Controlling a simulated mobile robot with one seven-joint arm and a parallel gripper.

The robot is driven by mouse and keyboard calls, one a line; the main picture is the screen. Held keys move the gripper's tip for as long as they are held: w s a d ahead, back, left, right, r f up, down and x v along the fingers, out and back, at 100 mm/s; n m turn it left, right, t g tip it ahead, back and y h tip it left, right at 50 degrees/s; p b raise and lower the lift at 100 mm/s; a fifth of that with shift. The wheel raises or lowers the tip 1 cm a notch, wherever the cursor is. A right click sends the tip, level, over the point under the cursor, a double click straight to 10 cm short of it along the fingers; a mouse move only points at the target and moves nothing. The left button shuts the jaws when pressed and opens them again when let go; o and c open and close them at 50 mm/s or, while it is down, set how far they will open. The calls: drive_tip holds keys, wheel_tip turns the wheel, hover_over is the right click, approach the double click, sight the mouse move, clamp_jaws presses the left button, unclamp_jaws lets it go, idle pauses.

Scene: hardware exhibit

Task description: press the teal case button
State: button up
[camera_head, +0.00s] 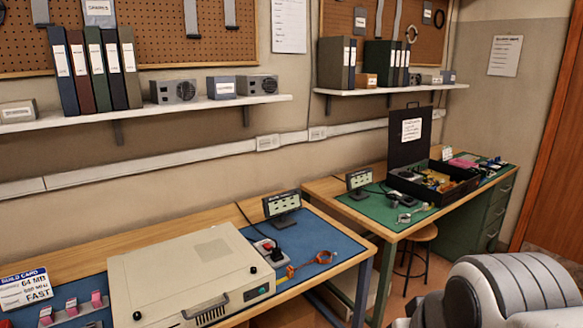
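A beige computer case (185,272) lies flat on the blue mat of the near workbench. Its front side faces the lower right and carries a dark handle and a vent grille. A small teal patch (263,290) shows at the right end of that front side; it is too small to tell whether it is the button or a label. Black round knobs (252,270) sit near the case's front corners. My gripper is not in view; only grey and white links of my arm show at the lower right, apart from the case.
A small display (282,203) and a power strip (268,249) stand behind the case. An orange-banded wrist strap (322,257) lies to its right. A sign (25,289) and pink-topped parts are at left. A second bench holds a black open box (433,184). A stool (420,236) stands beside it.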

clamp_jaws()
idle(0.4)
idle(1.2)
